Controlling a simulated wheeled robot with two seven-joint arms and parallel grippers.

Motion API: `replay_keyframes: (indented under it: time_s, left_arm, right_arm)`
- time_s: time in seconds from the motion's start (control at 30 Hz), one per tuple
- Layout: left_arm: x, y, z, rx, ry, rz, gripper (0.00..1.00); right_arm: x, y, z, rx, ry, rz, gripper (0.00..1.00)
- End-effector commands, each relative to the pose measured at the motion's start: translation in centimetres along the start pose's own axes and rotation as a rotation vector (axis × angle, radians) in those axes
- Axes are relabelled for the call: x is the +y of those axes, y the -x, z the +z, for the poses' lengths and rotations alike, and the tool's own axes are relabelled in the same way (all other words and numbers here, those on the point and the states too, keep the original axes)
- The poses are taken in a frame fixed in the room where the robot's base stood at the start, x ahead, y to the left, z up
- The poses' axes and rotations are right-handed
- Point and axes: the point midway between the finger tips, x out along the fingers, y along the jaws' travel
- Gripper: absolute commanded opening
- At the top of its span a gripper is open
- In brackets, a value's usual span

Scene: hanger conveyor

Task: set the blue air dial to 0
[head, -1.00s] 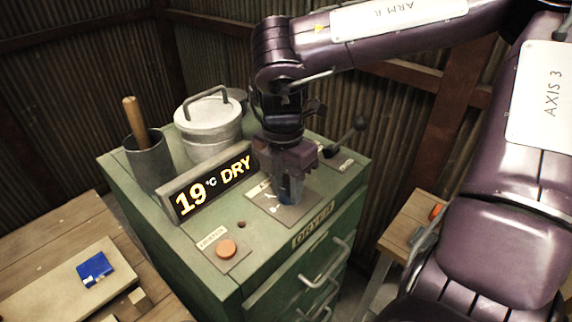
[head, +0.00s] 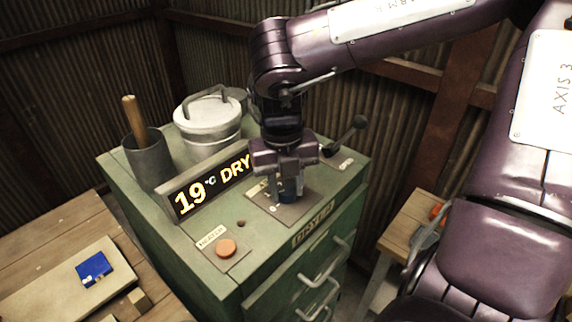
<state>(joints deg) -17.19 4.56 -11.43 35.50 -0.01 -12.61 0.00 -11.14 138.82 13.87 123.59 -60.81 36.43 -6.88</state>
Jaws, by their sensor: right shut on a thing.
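The blue air dial (head: 289,194) sits on a grey plate (head: 279,211) on top of the green dryer cabinet (head: 216,263). My right gripper (head: 288,180) comes down on the dial from above and is shut on it. The gripper hides most of the dial, and I cannot read its pointer or the 0 mark. My left gripper is out of view.
A display reading "19 °C DRY" (head: 210,184) stands left of the gripper. An orange heater knob (head: 226,247) is in front. A lever (head: 345,137) rises at the right. A lidded pot (head: 208,128) and a cup with a wooden handle (head: 147,158) stand behind.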

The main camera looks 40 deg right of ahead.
Motion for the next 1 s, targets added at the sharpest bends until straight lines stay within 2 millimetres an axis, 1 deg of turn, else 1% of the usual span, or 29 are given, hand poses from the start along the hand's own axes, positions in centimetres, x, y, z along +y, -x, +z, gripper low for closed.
replay_keyframes:
  time_s: [0.2, 0.5, 0.7, 1.0]
  left_arm:
    - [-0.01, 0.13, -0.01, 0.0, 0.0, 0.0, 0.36]
    - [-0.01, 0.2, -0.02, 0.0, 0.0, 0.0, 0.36]
    - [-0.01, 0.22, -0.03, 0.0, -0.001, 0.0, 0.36]
    - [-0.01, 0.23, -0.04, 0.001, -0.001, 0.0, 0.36]
  right_arm:
    - [-0.01, 0.22, 0.18, -0.017, 0.177, 0.001, 0.09]
    - [0.0, 0.23, 0.18, -0.027, 0.346, 0.0, 0.09]
    - [0.01, 0.22, 0.18, -0.03, 0.399, 0.0, 0.09]
    - [0.01, 0.22, 0.17, -0.031, 0.417, 0.0, 0.09]
